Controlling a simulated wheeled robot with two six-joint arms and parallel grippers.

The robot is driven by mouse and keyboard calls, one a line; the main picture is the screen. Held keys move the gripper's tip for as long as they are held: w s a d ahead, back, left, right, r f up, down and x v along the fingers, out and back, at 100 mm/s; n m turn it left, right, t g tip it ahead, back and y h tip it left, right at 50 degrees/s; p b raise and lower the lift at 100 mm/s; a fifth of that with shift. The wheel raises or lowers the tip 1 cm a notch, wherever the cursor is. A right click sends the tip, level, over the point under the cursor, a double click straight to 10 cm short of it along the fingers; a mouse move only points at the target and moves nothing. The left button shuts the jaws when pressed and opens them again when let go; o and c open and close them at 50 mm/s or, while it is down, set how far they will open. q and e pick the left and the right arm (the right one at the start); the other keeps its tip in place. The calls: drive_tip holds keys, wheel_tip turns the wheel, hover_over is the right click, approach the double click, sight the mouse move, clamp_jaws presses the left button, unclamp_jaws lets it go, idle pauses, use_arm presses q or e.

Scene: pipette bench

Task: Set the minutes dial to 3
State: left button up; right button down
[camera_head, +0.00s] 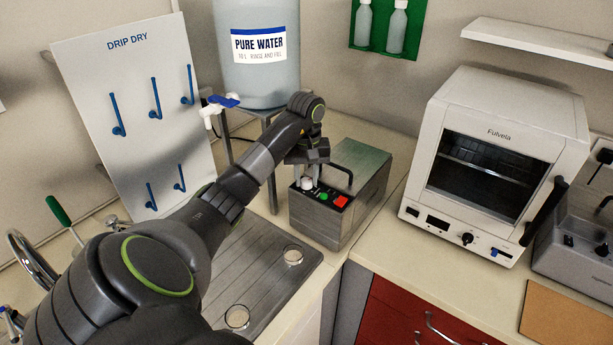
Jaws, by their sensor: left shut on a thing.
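A steel box-shaped bath (345,220) with a lid and a black handle stands on the bench at the centre. Its sloped front panel carries a pale dial (307,184), a green button (323,197) and a red switch (341,202). My left gripper (307,177) points down over the panel and is shut on the pale dial. The fingers and wrist partly cover the dial, and its markings and pointer are too small to read. My right gripper is not in view.
A white oven (500,165) with its own black knob stands to the right. A water tank (262,75) on a stand is behind my arm. Two small glass dishes (237,317) (293,255) lie on the ridged drainer (262,265). A drying board (130,100) stands at left.

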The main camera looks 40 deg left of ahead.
use_arm(q)
drive_tip(key=m, duration=0.6)
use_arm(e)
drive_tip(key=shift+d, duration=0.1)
use_arm(q)
drive_tip(key=shift+r, duration=0.1)
idle(0.4)
drive_tip(key=o, duration=1)
drive_tip(key=shift+c, duration=0.2)
